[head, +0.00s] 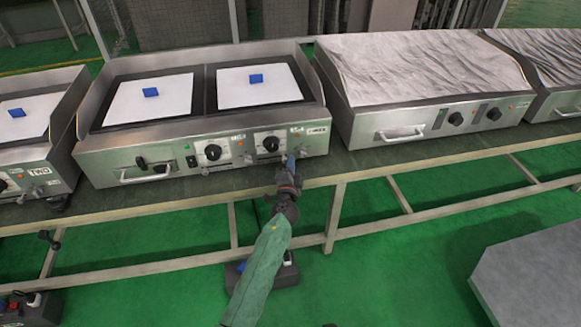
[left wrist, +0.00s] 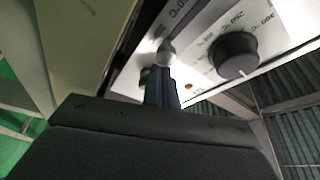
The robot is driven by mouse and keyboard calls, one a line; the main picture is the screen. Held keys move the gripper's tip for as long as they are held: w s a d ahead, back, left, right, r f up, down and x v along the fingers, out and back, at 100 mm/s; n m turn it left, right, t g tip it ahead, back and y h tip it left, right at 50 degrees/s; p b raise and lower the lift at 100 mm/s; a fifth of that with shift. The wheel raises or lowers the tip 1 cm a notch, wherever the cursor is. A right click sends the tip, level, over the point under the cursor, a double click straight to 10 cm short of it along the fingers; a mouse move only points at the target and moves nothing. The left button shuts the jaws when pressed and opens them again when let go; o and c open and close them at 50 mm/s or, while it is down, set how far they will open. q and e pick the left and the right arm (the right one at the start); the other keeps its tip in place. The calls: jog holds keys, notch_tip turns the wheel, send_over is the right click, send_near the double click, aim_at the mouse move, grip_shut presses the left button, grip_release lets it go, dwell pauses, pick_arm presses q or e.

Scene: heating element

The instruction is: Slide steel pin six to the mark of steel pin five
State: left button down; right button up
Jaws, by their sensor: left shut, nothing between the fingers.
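The front panel of the double-plate heater (head: 205,160) faces me in the head view. My left gripper (head: 291,161) is at the right end of this panel, just right of the right-hand dial (head: 270,144). In the left wrist view my left gripper (left wrist: 160,70) is shut and empty. A round-ended grey steel pin (left wrist: 167,50) shows right at its fingertips; I cannot tell whether they touch. I cannot read which pin number it is. The dial (left wrist: 236,54) with its printed temperature scale is to the right of the pin. My right gripper is not in view.
White sheets with blue blocks (head: 256,78) lie on the heater's plates. A covered heater (head: 425,70) stands to the right and another heater (head: 35,125) to the left. The bench edge (head: 400,171) runs below.

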pick_arm(q)
jog(key=shift+a, duration=0.1)
